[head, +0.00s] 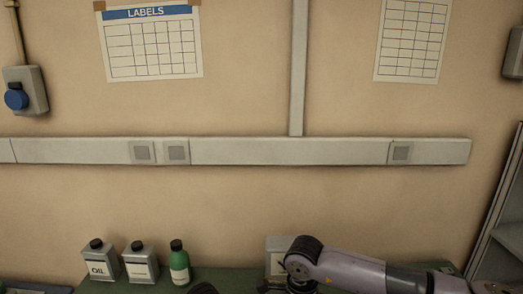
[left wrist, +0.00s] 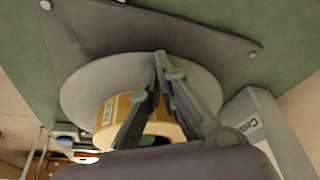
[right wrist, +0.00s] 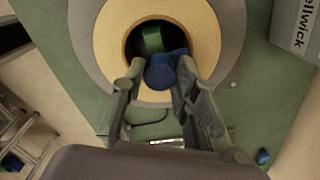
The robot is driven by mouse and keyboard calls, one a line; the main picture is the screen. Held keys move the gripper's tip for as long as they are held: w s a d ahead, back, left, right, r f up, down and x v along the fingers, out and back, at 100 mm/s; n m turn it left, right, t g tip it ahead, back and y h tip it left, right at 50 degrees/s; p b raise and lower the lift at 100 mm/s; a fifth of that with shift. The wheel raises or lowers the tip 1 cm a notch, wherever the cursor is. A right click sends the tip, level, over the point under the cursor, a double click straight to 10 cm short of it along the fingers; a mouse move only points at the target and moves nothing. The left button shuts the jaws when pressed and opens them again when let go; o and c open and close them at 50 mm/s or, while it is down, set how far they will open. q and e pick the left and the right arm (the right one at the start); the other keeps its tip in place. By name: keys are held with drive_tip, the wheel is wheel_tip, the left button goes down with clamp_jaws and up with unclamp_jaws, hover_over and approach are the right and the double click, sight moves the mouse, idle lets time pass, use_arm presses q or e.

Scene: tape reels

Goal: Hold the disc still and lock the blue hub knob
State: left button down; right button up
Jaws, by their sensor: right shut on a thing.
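In the right wrist view the blue hub knob (right wrist: 160,74) sits in the dark centre of a reel of tan wound tape (right wrist: 112,45), with a green part (right wrist: 150,40) above it. My right gripper (right wrist: 160,68) is shut on the knob, one finger on each side. In the left wrist view the pale grey disc (left wrist: 85,92) stands in front of a dark plate, with a yellow labelled tape roll (left wrist: 112,108) at its middle. My left gripper (left wrist: 160,58) has its fingertips together in front of the disc; whether they touch it is unclear. The head view shows neither gripper.
In the head view two oil tins (head: 100,262) and a green bottle (head: 179,264) stand on the green bench against the wall. A grey box with lettering (right wrist: 298,25) is at the upper right of the right wrist view. A shelf (head: 495,225) stands at the right.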

use_arm(q)
drive_tip(key=shift+s+a+f, duration=0.1)
drive_tip(key=shift+s+f, duration=0.15)
drive_tip(key=shift+f, duration=0.2)
use_arm(e)
drive_tip(key=shift+s+d+f, duration=0.15)
drive_tip(key=shift+s+f, duration=0.1)
drive_tip(key=m, duration=0.4)
drive_tip(key=shift+m, duration=0.3)
drive_tip(key=m, duration=0.8)
drive_tip(key=shift+s, duration=0.1)
drive_tip(key=m, duration=0.4)
drive_tip(key=shift+m, duration=0.3)
drive_tip(key=o, duration=0.8)
use_arm(q)
drive_tip(key=shift+s+r, duration=0.1)
drive_tip(key=shift+s, duration=0.05)
use_arm(e)
drive_tip(key=shift+r, duration=0.15)
